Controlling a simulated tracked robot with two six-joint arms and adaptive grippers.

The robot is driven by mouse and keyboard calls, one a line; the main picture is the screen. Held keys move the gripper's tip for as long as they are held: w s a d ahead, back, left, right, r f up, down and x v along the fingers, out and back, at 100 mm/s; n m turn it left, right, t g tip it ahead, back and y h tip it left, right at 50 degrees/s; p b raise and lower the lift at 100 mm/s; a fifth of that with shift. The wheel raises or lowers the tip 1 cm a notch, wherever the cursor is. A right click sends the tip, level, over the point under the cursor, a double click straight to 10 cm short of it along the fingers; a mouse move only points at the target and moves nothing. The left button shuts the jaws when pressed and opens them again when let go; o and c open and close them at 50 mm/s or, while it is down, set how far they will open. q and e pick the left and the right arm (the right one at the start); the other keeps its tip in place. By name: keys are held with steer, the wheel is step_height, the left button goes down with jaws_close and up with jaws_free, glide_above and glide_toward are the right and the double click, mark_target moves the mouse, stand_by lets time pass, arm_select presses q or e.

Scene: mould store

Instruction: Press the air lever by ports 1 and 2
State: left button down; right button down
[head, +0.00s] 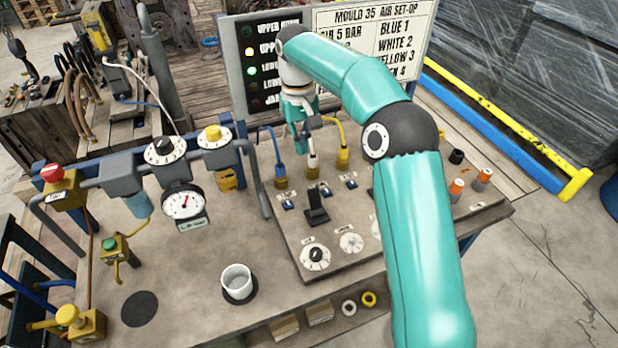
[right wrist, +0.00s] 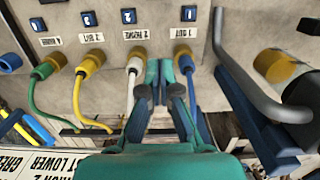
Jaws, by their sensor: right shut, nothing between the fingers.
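A black lever (head: 316,207) stands upright on the sloping panel in the head view, in front of the blue-hose port (head: 281,178) and the white-hose port (head: 313,168). My right gripper (head: 302,146) is shut and empty, behind the lever and above these two ports. In the right wrist view its fingertips (right wrist: 159,70) point at the panel between the white connector (right wrist: 136,64) and the blue connector (right wrist: 186,62). Whether they touch the connectors I cannot tell. The lever is not clearly seen in that view. My left gripper is out of view.
A yellow-hose port (head: 343,157) is right of the white one; a green hose (right wrist: 40,95) shows in the wrist view. A grey bent bar (right wrist: 255,95) is beside the blue port. A white cup (head: 237,281) and a gauge (head: 183,205) are on the left.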

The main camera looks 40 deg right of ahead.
mark_target(315, 202)
steer(key=f, duration=0.6)
steer(key=s+f, duration=0.1)
steer(key=f, duration=0.2)
steer(key=shift+s+a, duration=0.1)
steer(key=shift+a, duration=0.05)
steer(key=s, duration=0.1)
steer(key=r, duration=0.1)
steer(key=s+p, duration=0.1)
steer(key=shift+s+a+r, duration=0.25)
steer(key=shift+s+a, duration=0.1)
steer(key=shift+s, duration=0.3)
steer(key=shift+a, duration=0.1)
